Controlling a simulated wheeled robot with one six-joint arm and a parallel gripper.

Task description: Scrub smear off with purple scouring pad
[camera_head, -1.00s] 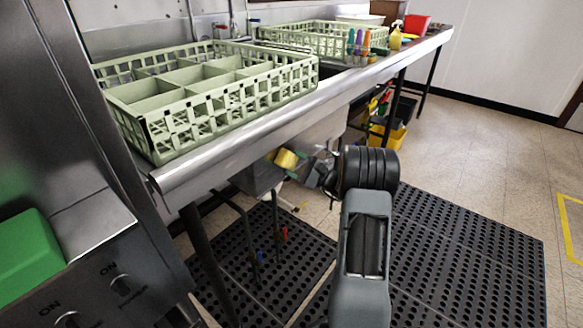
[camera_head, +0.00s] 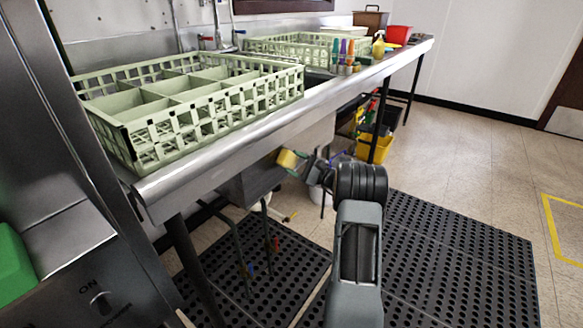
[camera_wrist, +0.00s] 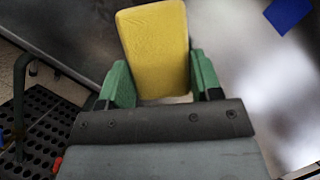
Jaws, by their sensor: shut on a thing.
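My gripper (camera_head: 300,161) is shut on a yellow block-like sponge (camera_head: 287,159), held beside the front of the steel counter, below its edge. In the wrist view the sponge (camera_wrist: 155,48) stands between the two green fingers and sticks out past them. The held thing looks yellow; I make out no purple scouring pad. No smear can be made out in either view.
The steel counter (camera_head: 215,150) bears a pale green divided rack (camera_head: 150,135) in front and another rack (camera_head: 300,46) behind. Small coloured bottles (camera_head: 345,55) stand near its edge. A yellow bucket (camera_head: 374,148) is underneath. Black perforated mats (camera_head: 455,250) cover the floor.

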